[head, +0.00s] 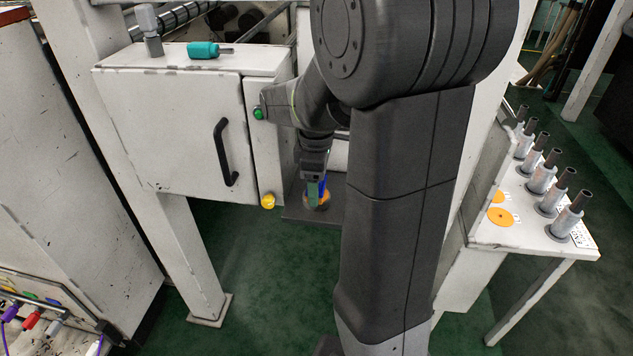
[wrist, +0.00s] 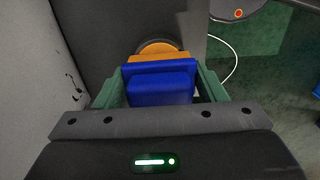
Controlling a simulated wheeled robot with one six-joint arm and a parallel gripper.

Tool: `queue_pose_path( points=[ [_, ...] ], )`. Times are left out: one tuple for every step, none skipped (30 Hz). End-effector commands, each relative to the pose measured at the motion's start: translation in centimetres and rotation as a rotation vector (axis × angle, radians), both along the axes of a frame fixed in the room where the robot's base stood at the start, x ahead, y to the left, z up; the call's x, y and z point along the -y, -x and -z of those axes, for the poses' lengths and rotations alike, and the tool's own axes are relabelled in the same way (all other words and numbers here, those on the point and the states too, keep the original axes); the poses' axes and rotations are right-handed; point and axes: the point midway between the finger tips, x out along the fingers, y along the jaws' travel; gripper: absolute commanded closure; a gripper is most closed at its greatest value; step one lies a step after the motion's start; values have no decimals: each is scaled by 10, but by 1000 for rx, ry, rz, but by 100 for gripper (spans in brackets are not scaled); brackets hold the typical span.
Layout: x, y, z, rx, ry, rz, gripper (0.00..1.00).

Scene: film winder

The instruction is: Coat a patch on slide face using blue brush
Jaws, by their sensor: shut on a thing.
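The blue brush (wrist: 160,85) is between the green fingers of my gripper (wrist: 161,88), which is shut on its blue block in the wrist view. An orange part (wrist: 158,48) with a dark rounded rim shows just beyond the blue block. In the head view my gripper (head: 314,192) points down beside the white cabinet, with a little blue and orange showing at it. A dark flat plate (head: 298,214) lies below. I cannot tell which surface is the slide face, or whether the brush touches it.
The white cabinet (head: 178,130) with a black handle stands left of my gripper, a teal-handled tool (head: 205,50) on top. A yellow knob (head: 268,201) sits at its lower corner. A white stand (head: 530,225) with several grey posts is at right. Green floor is open below.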

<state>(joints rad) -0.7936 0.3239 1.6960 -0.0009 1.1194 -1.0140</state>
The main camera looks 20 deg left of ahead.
Motion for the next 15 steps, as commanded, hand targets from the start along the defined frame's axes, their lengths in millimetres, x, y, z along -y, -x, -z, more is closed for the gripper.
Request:
queue_pose_path(
  points=[
    [1,1,1,-4,2,1,54],
    [1,1,1,-4,2,1,54],
    [1,1,-1,-4,2,1,54],
    [1,1,-3,-4,2,1,54],
    [1,1,-5,-4,2,1,54],
    [0,1,-8,-4,2,1,54],
    [0,1,-11,-3,2,0,54],
    [0,1,-14,-3,2,0,54],
    [0,1,-17,-3,2,0,54],
    [0,1,-20,-3,2,0,54],
    [0,1,-22,-3,2,0,54],
    [0,1,-26,-3,2,0,54],
    [0,1,-28,-3,2,0,54],
    [0,1,-31,-3,2,0,54],
    [0,1,-34,-3,2,0,54]
  ],
)
